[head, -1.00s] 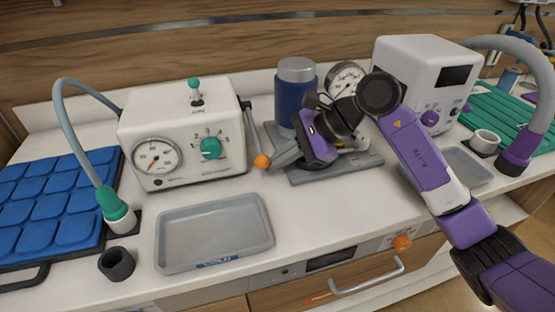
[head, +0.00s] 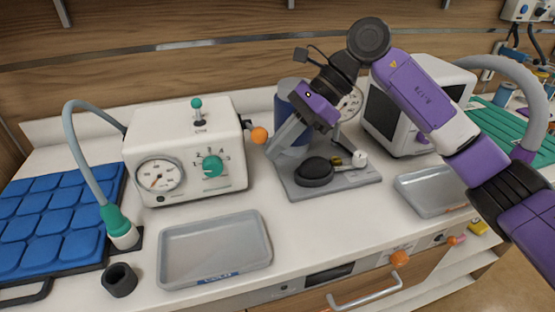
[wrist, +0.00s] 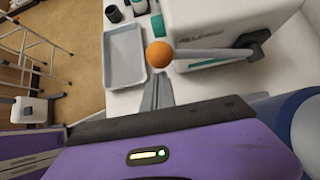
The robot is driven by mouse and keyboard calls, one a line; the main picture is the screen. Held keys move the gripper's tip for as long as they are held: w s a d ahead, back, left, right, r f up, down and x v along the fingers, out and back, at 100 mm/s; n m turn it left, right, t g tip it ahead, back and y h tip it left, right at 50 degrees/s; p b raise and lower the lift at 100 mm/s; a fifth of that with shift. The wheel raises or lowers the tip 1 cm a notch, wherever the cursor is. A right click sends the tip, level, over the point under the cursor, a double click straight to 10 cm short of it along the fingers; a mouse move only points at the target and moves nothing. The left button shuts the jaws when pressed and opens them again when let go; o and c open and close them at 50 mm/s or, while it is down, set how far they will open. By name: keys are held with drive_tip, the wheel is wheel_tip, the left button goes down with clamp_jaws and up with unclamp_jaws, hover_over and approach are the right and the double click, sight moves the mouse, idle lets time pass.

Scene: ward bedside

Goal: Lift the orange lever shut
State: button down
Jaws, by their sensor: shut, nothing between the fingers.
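The orange lever is a grey rod with an orange ball (head: 259,135) on its end, on the right side of a white machine (head: 180,150) with a dial and green knob. The rod looks foreshortened in the head view, its ball pointing toward me. In the wrist view the ball (wrist: 158,54) and the rod (wrist: 215,53) are plain. My gripper (head: 270,152) is shut and empty, its fingertips right beside and just below the ball. In the wrist view the fingertips (wrist: 156,80) meet the ball's lower edge; I cannot tell whether they touch it.
A grey tray (head: 215,266) lies in front of the machine. A blue cylinder (head: 285,105) on a grey base (head: 345,181) stands behind and right of my gripper. A blue pad (head: 40,220) and a grey hose (head: 78,150) are at the left. Counter between trays is clear.

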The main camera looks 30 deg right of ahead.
drive_tip(key=shift+w+d+r, duration=0.1)
drive_tip(key=shift+w+r, duration=0.1)
drive_tip(key=shift+r, duration=0.4)
drive_tip(key=shift+w+r, duration=0.15)
drive_tip(key=shift+r, duration=0.4)
